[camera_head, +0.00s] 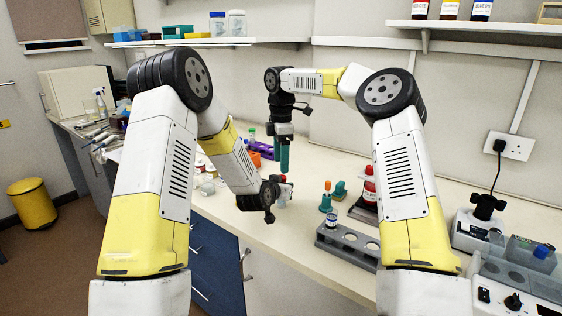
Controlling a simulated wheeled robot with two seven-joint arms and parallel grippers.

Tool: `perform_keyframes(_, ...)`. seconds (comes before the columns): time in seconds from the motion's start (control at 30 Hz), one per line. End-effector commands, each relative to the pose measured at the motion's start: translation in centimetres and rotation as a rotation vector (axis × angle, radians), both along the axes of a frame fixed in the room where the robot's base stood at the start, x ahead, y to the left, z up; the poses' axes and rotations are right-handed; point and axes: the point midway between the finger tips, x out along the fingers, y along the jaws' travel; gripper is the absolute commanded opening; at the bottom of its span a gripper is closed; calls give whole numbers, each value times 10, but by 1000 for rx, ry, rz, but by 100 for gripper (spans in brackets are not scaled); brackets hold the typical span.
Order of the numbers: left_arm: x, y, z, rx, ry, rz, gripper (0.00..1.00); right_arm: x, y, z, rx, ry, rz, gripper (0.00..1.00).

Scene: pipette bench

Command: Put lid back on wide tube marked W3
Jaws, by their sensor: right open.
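My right gripper (284,158) hangs pointing down over the middle of the bench, with teal fingers; it is open and nothing shows between them. My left gripper (275,200) is low at the bench's front edge, seen from behind its dark wrist. A small pale and red thing (282,181) shows beside it; I cannot tell whether it is held. A grey rack (345,245) stands to the right, with a blue-topped tube (332,216) in its left end and several empty-looking holes. No W3 mark is readable, and I cannot pick out the loose lid.
An orange-topped green item (326,196), another green item (340,189) and a red bottle (370,184) stand behind the rack. Purple (265,150) and orange (253,158) racks lie farther back. Lab devices (520,285) fill the right. Bench between the grippers and grey rack is mostly clear.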

Motion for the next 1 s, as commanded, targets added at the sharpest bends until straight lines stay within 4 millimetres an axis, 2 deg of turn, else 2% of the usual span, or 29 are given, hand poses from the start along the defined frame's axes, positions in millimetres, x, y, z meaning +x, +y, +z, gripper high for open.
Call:
perform_keyframes(0.3, -1, -1, -1, 0, 2, -2, 0, 0, -1, 0, -1, 0, -1, 76)
perform_keyframes(0.43, -1, -1, -1, 0, 2, -2, 0, 1, 0, 7, 0, -3, -2, 76)
perform_keyframes(0.57, -1, -1, -1, 0, 2, -2, 0, 1, 0, 27, 0, -5, -1, 76)
perform_keyframes(0.8, -1, -1, 0, 0, 1, -1, 0, 2, 0, 80, 1, -6, -2, 76)
perform_keyframes(1.0, 0, 0, 0, 0, 1, -1, 0, 1, 0, 109, 1, -3, -2, 76)
